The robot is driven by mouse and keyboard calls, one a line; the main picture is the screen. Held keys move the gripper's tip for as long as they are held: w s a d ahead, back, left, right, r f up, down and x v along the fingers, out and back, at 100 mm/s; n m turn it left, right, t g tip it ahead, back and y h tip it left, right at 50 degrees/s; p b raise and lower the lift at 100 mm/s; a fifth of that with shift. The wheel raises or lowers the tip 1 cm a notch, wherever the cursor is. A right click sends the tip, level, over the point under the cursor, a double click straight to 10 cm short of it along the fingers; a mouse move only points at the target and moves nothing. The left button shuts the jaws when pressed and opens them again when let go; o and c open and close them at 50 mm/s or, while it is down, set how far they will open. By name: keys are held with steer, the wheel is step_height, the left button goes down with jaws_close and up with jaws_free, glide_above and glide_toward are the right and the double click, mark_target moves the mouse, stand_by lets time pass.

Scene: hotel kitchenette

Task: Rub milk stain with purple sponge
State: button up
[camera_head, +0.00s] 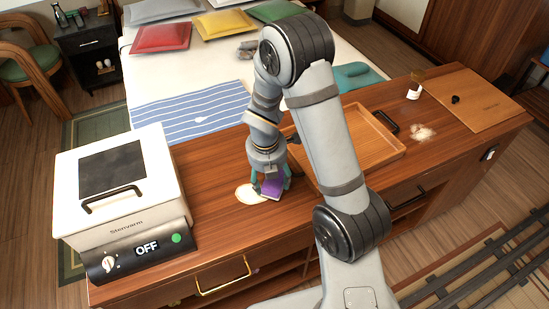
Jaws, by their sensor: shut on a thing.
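The purple sponge (271,188) is between the fingers of my gripper (271,184), near the front edge of the wooden counter. My gripper points down and is shut on the sponge. The milk stain (248,195) is a pale cream patch on the counter, just left of the sponge. The sponge's lower part seems to meet the right side of the stain, but whether it touches the counter is not clear. Part of the stain may be hidden behind the sponge and gripper.
A white appliance marked OFF (120,190) stands left of the stain. A wooden tray (355,112) with black handles lies to the right, partly behind my arm. Beyond it are a crumbly pale spill (422,133), a small jar (414,91) and a cutting board (475,100).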

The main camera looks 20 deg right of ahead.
steer(key=r+p, duration=0.2)
steer(key=r, duration=0.1)
steer(key=shift+a, duration=0.3)
step_height(320, 180, up, 4)
steer(key=p, duration=0.4)
steer(key=shift+d+f, duration=0.1)
steer(key=shift+f, duration=0.05)
